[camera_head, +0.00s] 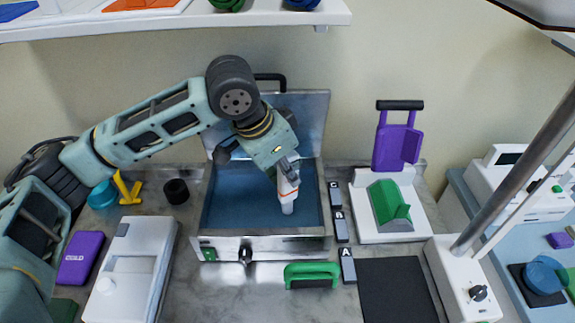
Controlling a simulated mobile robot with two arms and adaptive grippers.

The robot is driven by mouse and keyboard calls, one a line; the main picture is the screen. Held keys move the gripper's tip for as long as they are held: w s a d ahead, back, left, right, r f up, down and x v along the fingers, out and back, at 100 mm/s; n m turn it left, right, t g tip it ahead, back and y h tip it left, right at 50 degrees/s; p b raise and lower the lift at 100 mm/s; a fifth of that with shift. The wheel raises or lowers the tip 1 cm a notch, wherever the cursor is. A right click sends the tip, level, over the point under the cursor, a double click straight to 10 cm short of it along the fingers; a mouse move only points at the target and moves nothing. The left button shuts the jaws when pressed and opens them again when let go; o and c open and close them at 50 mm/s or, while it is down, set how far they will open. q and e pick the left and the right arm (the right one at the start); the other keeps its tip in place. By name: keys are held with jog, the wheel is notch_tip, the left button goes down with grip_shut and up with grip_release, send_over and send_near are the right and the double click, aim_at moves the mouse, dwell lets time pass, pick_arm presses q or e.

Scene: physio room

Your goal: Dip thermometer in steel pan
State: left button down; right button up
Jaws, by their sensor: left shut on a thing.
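The steel pan (323,192) is an open rectangular box with blue inside, standing on the grey counter with its lid raised behind it. A knob and a green switch are on its front. My left gripper (287,178) is over the pan, shut on the white thermometer (288,204), which has an orange-red mark near the grip. The thermometer points down, its lower end in front of the pan's blue inside. I cannot tell how deep its tip is. My right gripper is not in view.
A green handle (312,273) lies before the pan. Blocks lettered C, B and A (347,266) stand to its right, near a purple and green device (390,205). A black mat (397,290) is front right. A white box (130,270) and purple case (81,258) are left.

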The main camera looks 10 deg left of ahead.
aim_at(287, 186)
pick_arm(q)
jog(key=shift+f, duration=0.75)
jog(key=shift+f+b, duration=0.4)
jog(key=shift+f, duration=1.05)
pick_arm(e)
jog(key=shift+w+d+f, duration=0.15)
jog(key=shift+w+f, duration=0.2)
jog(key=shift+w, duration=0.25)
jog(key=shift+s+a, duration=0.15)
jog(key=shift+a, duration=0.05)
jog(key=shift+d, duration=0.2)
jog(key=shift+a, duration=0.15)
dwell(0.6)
pick_arm(q)
notch_tip(287, 186, up, 12)
jog(key=p, duration=1.4)
jog(key=shift+r+p, duration=0.1)
jog(key=shift+p, duration=0.3)
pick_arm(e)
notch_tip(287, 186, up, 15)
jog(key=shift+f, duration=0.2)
